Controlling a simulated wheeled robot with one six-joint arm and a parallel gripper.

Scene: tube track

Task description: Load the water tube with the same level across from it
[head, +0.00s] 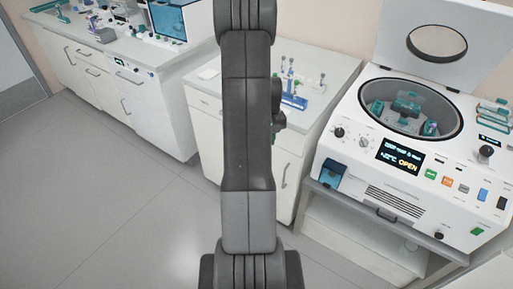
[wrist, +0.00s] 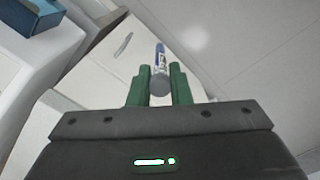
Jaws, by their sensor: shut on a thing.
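In the wrist view my gripper (wrist: 160,84) has its green fingers shut on a tube (wrist: 160,62). The tube has a grey end towards the camera and a blue part at its far end; its water level cannot be read. It is held above the floor, beside a white cabinet. In the head view the gripper is hidden behind my own arm. The centrifuge (head: 405,160) stands at the right with its lid (head: 437,45) raised, and its display reads OPEN. Its rotor (head: 408,105) shows teal parts inside the round bowl; the tube positions are too small to make out.
A blue tube rack (head: 294,101) with several tubes stands on the middle white cabinet (head: 325,80), partly behind my arm. Another lab bench (head: 130,55) with equipment is at the left. The grey floor (head: 90,190) at the left is clear.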

